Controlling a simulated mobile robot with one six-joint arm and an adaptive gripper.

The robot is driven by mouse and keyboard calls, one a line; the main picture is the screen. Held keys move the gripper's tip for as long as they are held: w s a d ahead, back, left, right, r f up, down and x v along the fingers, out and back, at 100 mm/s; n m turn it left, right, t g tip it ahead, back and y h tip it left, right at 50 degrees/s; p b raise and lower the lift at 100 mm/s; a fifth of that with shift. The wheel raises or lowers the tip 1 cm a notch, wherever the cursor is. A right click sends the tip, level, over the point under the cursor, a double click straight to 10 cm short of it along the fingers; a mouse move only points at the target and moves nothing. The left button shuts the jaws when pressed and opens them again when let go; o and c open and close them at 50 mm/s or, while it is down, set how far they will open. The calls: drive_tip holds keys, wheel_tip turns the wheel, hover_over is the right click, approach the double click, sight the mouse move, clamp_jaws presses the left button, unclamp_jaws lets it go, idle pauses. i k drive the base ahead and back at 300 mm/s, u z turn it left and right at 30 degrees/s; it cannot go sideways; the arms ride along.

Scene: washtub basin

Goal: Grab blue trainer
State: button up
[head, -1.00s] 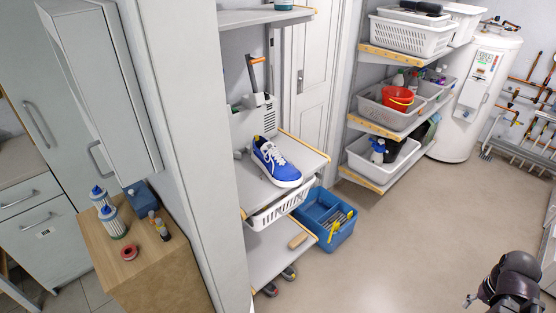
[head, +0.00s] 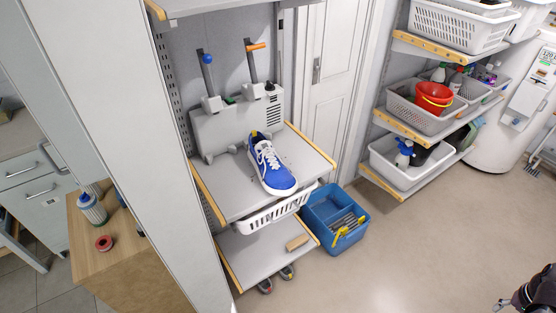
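The blue trainer (head: 271,164) has white laces and a white sole. It sits upright on the grey middle shelf (head: 235,201) of the rack, in front of a white-grey device with two upright handles. Its toe points toward the shelf's front edge. Part of my dark arm, with a small grey tip that may belong to my gripper (head: 503,304), shows at the bottom right corner, cut off by the frame. It is far from the trainer, across open floor. Whether the gripper is open or shut is not visible.
A white basket (head: 278,210) hangs under the trainer's shelf. A blue crate (head: 335,238) stands on the floor beside the rack. A wooden cabinet (head: 135,262) is at the left. Shelves with white bins (head: 402,175) stand at the right. The floor (head: 420,245) between is clear.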

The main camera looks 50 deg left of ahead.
sight(275, 178)
drive_tip(key=z, duration=0.05)
drive_tip(key=i, duration=1.05)
drive_tip(key=z, duration=0.65)
drive_tip(key=k, duration=0.1)
drive_tip(key=u, duration=2.8)
drive_tip(key=i, duration=0.45)
drive_tip(key=u, duration=0.05)
